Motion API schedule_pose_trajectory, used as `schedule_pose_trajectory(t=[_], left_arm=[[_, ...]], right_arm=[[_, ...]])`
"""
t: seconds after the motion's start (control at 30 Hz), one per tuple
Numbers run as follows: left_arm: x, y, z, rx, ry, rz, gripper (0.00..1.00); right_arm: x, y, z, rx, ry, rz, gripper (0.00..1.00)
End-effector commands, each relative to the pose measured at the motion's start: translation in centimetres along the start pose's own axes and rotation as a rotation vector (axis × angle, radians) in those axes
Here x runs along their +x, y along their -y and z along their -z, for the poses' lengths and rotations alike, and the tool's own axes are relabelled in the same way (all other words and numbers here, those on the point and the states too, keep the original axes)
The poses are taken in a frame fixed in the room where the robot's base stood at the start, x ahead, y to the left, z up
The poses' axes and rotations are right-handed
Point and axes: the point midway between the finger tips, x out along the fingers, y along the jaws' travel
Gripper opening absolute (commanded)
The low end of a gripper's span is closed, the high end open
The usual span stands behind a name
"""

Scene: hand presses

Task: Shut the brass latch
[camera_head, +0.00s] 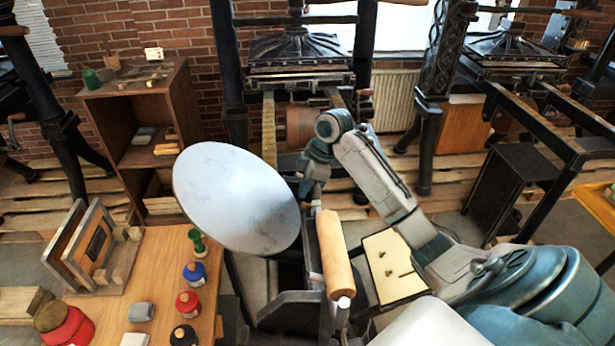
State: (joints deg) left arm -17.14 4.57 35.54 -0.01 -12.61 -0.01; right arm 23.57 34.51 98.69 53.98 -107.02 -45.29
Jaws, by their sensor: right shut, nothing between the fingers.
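I cannot clearly make out the brass latch; the spot around my gripper is small and dark. My right gripper (304,190) points down beside the right edge of a large pale round disc (235,195), which belongs to a hand press. It is shut with nothing in it, above the upper end of a wooden roller-shaped handle (334,255). I cannot tell whether its tips touch the press. My right arm reaches in from the lower right. My left gripper is not in view.
A cream panel (378,285) with small dark pieces lies right of the handle. A wooden table (155,275) on the left holds ink bottles and a wooden rack (95,250). A brown shelf (145,110) and dark iron presses stand behind on a plank floor.

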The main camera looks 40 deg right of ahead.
Motion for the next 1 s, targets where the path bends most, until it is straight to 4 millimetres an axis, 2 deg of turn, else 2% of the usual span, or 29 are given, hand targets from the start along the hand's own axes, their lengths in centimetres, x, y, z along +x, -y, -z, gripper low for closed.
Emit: schedule_pose_trajectory(t=[0.03,0.2,0.37,0.83,1.0], left_arm=[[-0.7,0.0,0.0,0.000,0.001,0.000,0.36],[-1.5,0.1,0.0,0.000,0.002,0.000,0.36],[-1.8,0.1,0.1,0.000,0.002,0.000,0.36],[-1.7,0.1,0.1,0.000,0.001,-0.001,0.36],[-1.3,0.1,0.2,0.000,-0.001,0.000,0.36]], right_arm=[[0.8,0.1,0.1,0.001,-0.001,0.005,0.00],[3.4,0.1,0.1,0.001,-0.001,0.003,0.00],[4.9,0.0,0.1,0.000,0.000,0.001,0.00],[5.2,-0.1,0.0,-0.001,-0.005,0.000,0.00],[5.3,-0.5,0.2,0.000,-0.061,0.000,0.00]])
